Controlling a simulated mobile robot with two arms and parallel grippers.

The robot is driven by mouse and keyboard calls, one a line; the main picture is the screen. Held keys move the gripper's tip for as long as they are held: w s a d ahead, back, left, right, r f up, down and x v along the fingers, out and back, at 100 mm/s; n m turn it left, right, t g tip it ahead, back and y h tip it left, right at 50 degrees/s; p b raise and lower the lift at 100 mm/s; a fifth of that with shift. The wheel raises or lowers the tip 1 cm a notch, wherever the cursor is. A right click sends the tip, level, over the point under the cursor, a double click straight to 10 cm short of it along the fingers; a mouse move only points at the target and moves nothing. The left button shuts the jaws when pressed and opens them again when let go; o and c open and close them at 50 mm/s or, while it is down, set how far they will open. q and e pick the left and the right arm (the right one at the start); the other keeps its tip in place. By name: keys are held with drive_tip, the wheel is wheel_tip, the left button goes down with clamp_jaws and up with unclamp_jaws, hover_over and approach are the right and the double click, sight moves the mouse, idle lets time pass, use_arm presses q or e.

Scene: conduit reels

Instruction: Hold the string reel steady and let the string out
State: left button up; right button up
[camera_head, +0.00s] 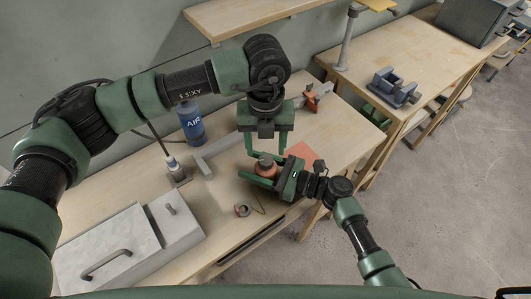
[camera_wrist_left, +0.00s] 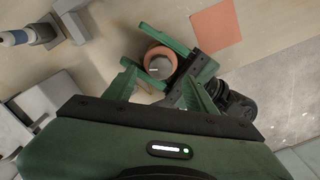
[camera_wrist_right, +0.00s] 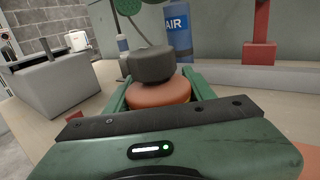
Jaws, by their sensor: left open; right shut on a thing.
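The string reel, an orange round body with a grey top (camera_head: 266,163), stands at the table's front part. My right gripper (camera_head: 257,169) is shut on it from the right, one finger on each side. The right wrist view shows the orange body (camera_wrist_right: 158,94) between the fingers, with the dark grey top (camera_wrist_right: 152,64) above. My left gripper (camera_head: 265,147) points down above the reel, open, with its fingers apart. In the left wrist view the reel (camera_wrist_left: 161,56) lies beyond the open left fingers (camera_wrist_left: 158,78). I cannot make out a string end on the reel.
A small ring-shaped item (camera_head: 242,210) with a thin dark line beside it lies in front of the reel. An orange sheet (camera_head: 304,153), blue AIR bottle (camera_head: 191,122) and grey metal box (camera_head: 110,250) are around. A grey bar lies behind the reel.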

sight(265, 159)
use_arm(q)
wheel_tip(265, 159, up, 8)
drive_tip(key=shift+f, duration=0.25)
use_arm(e)
drive_tip(key=o, duration=1.7)
drive_tip(key=shift+c, duration=0.2)
